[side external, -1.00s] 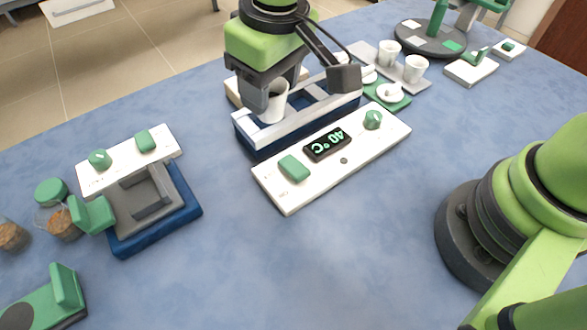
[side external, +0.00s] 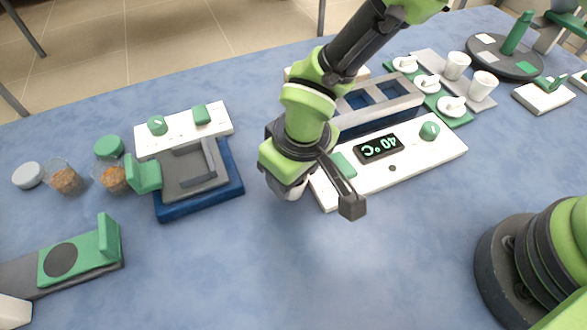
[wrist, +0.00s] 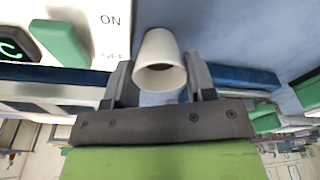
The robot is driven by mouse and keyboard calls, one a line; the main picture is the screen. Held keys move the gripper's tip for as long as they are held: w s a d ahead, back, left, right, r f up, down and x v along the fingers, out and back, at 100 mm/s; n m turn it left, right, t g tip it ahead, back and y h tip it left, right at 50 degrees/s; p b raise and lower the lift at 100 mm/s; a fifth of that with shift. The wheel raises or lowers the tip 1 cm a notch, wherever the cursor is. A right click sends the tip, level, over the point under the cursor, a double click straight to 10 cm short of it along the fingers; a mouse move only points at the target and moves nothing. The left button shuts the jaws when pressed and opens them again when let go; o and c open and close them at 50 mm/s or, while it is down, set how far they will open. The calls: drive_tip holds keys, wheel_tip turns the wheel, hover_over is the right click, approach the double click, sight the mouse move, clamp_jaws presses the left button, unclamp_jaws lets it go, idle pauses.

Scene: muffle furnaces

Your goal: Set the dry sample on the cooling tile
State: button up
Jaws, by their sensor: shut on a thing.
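My gripper (wrist: 158,88) is shut on a small white tapered cup (wrist: 160,52), whose open mouth faces the wrist camera. In the side view my gripper (side external: 300,170) hangs by the left end of the heater's white panel, and a bit of the cup (side external: 289,189) shows below it. What is inside the cup is hidden. The 40 °C heater (side external: 405,165) has a blue-and-steel block with square wells behind its panel. A green slab with a dark round spot (side external: 85,262) lies at the lower left. I cannot tell which surface is the cooling tile.
A blue-based grey unit (side external: 222,187) stands left of my gripper, with jars (side external: 68,182) beyond it. White cups (side external: 457,66) and a green tray of lids (side external: 460,122) stand at the back right. The front middle of the table is clear.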

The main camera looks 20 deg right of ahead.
sight(302, 184)
drive_tip(key=shift+f, duration=0.15)
drive_tip(key=o, duration=0.9)
drive_tip(key=r, duration=0.4)
drive_tip(key=s+r, duration=0.1)
drive_tip(key=r, duration=0.7)
drive_tip(key=shift+s+d, duration=0.3)
drive_tip(key=shift+d, duration=0.05)
drive_tip(key=shift+r, duration=0.1)
